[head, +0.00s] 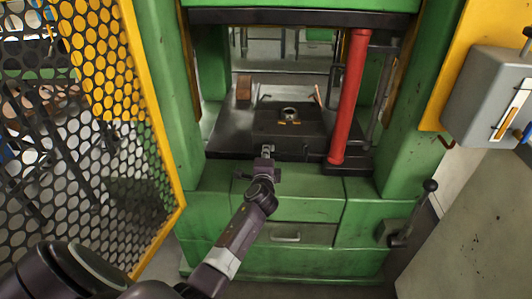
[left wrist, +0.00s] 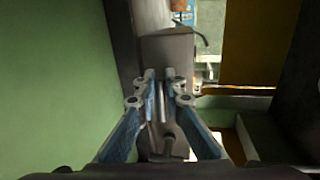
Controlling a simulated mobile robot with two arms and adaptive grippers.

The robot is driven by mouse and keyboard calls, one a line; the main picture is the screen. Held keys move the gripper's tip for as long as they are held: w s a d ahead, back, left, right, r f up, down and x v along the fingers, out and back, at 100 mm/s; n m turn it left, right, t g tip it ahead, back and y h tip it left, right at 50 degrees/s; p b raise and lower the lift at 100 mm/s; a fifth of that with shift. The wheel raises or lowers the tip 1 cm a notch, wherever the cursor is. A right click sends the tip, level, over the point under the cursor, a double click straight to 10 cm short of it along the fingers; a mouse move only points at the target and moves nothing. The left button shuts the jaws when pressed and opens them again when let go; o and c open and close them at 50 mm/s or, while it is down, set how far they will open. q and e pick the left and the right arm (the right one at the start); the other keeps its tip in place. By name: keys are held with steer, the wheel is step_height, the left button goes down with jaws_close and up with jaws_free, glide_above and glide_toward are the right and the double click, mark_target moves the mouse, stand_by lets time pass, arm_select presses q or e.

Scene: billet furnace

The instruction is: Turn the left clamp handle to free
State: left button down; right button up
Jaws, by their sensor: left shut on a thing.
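My left gripper (head: 267,158) is at the front edge of the black press bed (head: 225,143), its arm reaching up from the lower left. In the left wrist view the gripper (left wrist: 159,78) has its blue fingers close together around a thin grey rod (left wrist: 161,102), which looks like the left clamp handle. The fingers hide most of the handle in the head view, so its exact angle cannot be told. My right gripper is not in view.
A red column (head: 350,95) stands at the bed's right. A dark block with a round metal piece (head: 289,114) is on the bed. Green press posts flank the opening, and a yellow-framed mesh guard (head: 105,130) stands left. A black-knobbed lever (head: 430,187) is lower right.

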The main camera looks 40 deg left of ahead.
arm_select(q)
steer(key=shift+d+f, duration=0.25)
stand_by(0.3)
steer(key=c, duration=2.2)
jaws_free()
steer(key=shift+o, duration=0.9)
steer(key=shift+w+r, duration=0.1)
steer(key=shift+r, duration=0.05)
steer(key=shift+s, duration=0.2)
steer(key=v, duration=1.1)
steer(key=shift+s+d+r, duration=0.1)
steer(key=shift+s+d, duration=0.15)
steer(key=shift+s, duration=0.05)
